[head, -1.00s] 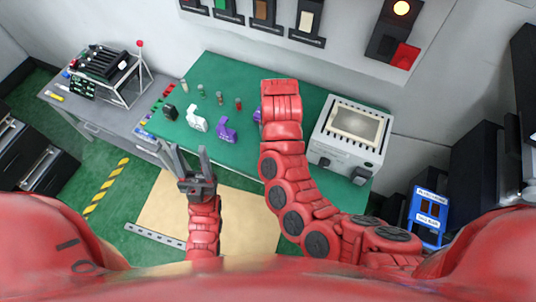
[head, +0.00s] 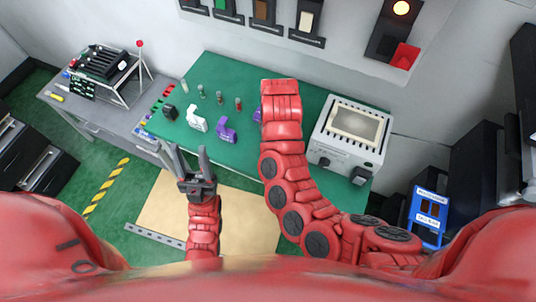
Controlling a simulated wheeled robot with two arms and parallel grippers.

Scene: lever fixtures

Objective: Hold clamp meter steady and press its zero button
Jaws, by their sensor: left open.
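I cannot tell for sure which thing is the clamp meter, and no zero button can be made out. On the green table are a small black item (head: 169,112), a white item (head: 197,121) and a purple item (head: 226,132). Another purple item (head: 257,115) is partly hidden behind my right arm. My left gripper (head: 184,151) is open and empty, with its fingers pointing at the table's near left edge, apart from these items. My right arm reaches over the table, and its gripper is hidden behind the arm.
Several small vials (head: 219,97) stand behind the items on the green table (head: 270,72). A beige box-shaped device (head: 350,134) stands at the right. A grey side table (head: 102,112) with a rack is at the left. Switch panels (head: 308,22) line the wall.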

